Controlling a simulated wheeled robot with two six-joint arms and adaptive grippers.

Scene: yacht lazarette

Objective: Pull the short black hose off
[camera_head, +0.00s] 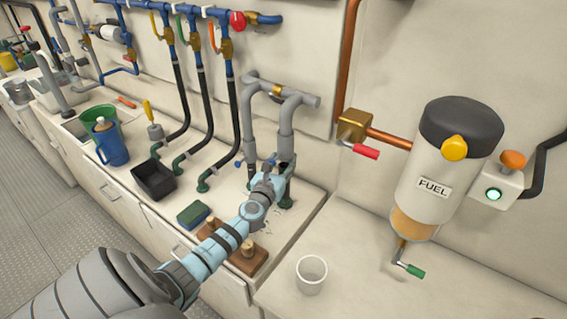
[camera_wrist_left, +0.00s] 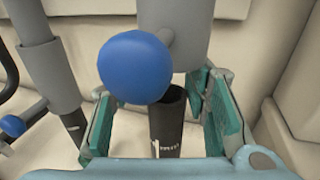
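The short black hose (camera_wrist_left: 167,125) stands upright in the left wrist view, with small white print on its side. Its dark open top end shows just below a grey pipe fitting (camera_wrist_left: 177,30), and I cannot tell whether they touch. My left gripper (camera_wrist_left: 165,112) is open, with one green-padded finger on each side of the hose; a gap shows between the left finger and the hose. In the head view my left gripper (camera_head: 277,172) is at the right leg of the grey twin pipe (camera_head: 287,130) and hides most of the hose. My right gripper is not in view.
A blue ball knob (camera_wrist_left: 135,67) stands close in front of the fitting. A wooden block (camera_head: 252,264), a sponge (camera_head: 193,213) and a black bin (camera_head: 153,180) lie near my arm.

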